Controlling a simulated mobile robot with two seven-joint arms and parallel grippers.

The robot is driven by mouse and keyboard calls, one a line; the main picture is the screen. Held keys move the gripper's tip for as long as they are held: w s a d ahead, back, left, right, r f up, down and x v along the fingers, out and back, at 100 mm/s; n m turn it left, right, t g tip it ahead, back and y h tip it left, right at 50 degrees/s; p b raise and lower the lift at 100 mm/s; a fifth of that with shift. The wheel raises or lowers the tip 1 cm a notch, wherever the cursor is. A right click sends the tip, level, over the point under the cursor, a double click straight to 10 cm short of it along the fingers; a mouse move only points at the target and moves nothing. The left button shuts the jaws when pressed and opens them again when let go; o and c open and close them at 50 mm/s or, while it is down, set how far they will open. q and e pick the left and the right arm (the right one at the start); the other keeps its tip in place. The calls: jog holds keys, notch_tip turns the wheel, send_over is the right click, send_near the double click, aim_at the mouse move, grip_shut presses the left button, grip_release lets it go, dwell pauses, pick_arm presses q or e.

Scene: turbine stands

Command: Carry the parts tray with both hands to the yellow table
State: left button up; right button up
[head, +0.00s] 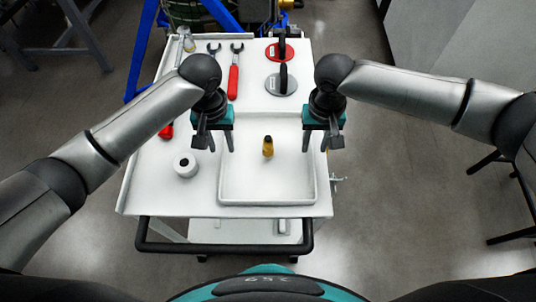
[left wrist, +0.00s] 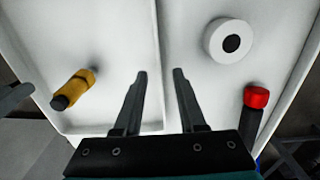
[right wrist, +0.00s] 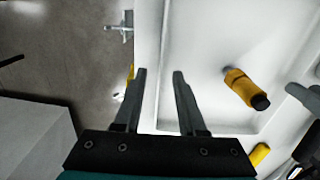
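The parts tray (head: 265,203) is white and shallow and lies on a white cart. A yellow and black part (head: 268,147) is in it. My left gripper (head: 214,149) is open over the tray's left side; in the left wrist view the tray wall (left wrist: 157,50) runs between its fingertips. My right gripper (head: 321,149) is open over the tray's right side; in the right wrist view the tray wall (right wrist: 165,50) lies between its fingertips. Both grippers are empty and appear above the rim; contact cannot be told. I see no yellow table.
The cart (head: 145,190) also holds a white roll (head: 185,165), a red-handled wrench (head: 234,80), a red disc (head: 279,52) and a grey disc (head: 282,84) with black handles. A black handle bar (head: 225,250) is at its front. Open grey floor (head: 400,215) is on the right.

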pick_arm(q)
jog(key=shift+f, duration=1.4)
pick_arm(e)
jog(key=shift+f, duration=1.4)
pick_arm(q)
grip_shut()
pick_arm(e)
grip_shut()
